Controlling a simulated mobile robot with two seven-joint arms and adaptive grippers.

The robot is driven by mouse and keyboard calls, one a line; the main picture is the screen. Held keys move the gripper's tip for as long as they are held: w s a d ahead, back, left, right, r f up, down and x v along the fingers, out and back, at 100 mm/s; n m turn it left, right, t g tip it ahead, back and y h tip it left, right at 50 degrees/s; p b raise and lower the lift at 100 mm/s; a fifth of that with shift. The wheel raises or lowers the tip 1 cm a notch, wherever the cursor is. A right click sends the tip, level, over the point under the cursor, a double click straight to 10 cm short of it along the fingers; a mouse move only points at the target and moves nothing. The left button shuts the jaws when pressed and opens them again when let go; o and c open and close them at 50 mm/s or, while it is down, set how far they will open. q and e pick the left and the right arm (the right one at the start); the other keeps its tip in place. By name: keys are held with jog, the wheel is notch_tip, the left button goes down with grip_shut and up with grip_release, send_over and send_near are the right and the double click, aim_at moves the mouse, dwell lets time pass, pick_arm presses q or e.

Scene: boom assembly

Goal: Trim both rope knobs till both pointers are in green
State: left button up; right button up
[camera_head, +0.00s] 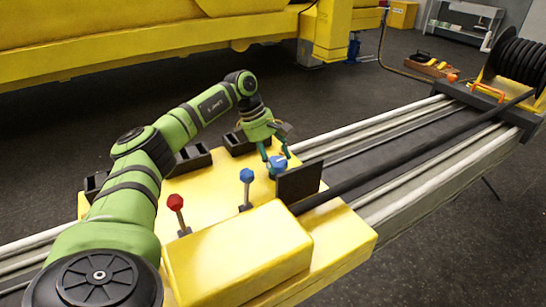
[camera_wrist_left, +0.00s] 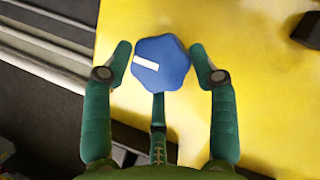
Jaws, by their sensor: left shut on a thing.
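My left gripper (camera_head: 276,158) is shut on a blue knob (camera_head: 279,165) on the yellow housing, beside an upright dark panel (camera_head: 299,182). In the left wrist view the lobed blue knob (camera_wrist_left: 168,70) sits between the two green fingers, with a white mark (camera_wrist_left: 146,63) pointing to its left side. A second blue knob (camera_head: 247,175) and a red knob (camera_head: 175,202) stand on stalks nearer to me, apart from the gripper. No pointer or green zone can be made out; the panel's far face is hidden. My right gripper is not in view.
A raised yellow box (camera_head: 240,255) is in front of the knobs. Black open bins (camera_head: 190,159) line the housing's far side. A dark boom (camera_head: 420,148) runs right to a cable reel (camera_head: 518,65). A yellow beam (camera_head: 150,40) crosses the back.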

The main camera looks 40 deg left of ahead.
pick_arm(q)
jog(key=n, duration=0.2)
jog(key=n+t, duration=0.1)
jog(key=n, duration=0.1)
jog(key=shift+s+d+y, duration=0.1)
jog(key=shift+d+y, duration=0.3)
jog(key=n+t+y, duration=0.1)
jog(key=n, duration=0.3)
jog(key=shift+d, duration=0.15)
jog(key=n+y+b, duration=0.1)
jog(key=n+y, duration=0.1)
jog(key=n, duration=0.2)
jog(key=shift+d+r, duration=0.1)
jog(key=shift+r, duration=0.05)
jog(key=shift+r+n+t, duration=0.1)
jog(key=shift+n+t, duration=0.2)
jog(key=shift+n, duration=0.5)
jog(key=shift+y, duration=0.3)
jog(key=shift+r, duration=0.15)
jog(key=o, duration=1.1)
jog(key=shift+w+f, duration=0.25)
